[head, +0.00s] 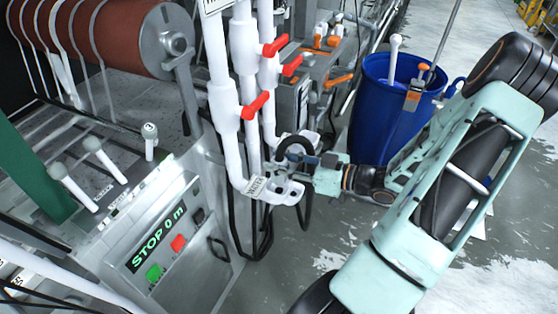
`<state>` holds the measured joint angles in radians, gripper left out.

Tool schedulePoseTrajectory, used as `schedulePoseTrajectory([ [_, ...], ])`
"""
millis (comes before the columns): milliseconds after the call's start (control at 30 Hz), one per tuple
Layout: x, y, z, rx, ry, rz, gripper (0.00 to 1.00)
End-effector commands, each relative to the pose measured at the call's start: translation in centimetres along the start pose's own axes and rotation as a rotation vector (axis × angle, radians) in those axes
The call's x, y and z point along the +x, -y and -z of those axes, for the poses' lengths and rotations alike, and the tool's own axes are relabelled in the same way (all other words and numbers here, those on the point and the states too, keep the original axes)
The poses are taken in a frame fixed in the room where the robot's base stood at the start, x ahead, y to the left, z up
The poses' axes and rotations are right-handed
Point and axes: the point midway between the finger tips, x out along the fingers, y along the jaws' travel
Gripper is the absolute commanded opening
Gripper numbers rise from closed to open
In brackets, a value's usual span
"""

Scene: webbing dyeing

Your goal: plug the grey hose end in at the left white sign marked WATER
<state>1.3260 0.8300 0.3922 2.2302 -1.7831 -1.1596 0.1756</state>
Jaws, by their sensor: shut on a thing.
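My gripper (312,167) reaches in from the right to the lower end of the white pipes and is shut on the hose end, which is mostly hidden by the fingers. A dark hose (294,139) arches over the gripper. A small white sign (257,187) with dark lettering, too small to read surely, sits on the white pipe fitting (285,191) just left of and below the gripper. I cannot tell whether the hose end touches the fitting or is inserted in it.
White vertical pipes (222,105) with red valve handles (255,105) stand left of the gripper. A blue barrel (377,125) stands behind my arm. Black hoses hang below the fitting. Wet floor (300,285) is open in front.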

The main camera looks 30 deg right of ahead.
Motion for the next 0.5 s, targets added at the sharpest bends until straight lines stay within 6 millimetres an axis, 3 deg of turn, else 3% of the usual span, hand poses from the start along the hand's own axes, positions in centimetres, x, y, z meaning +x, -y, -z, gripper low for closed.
schedulePoseTrajectory([
  [500,0.6,0.0,-3.6,0.0,-0.002,0.001,0.0],
])
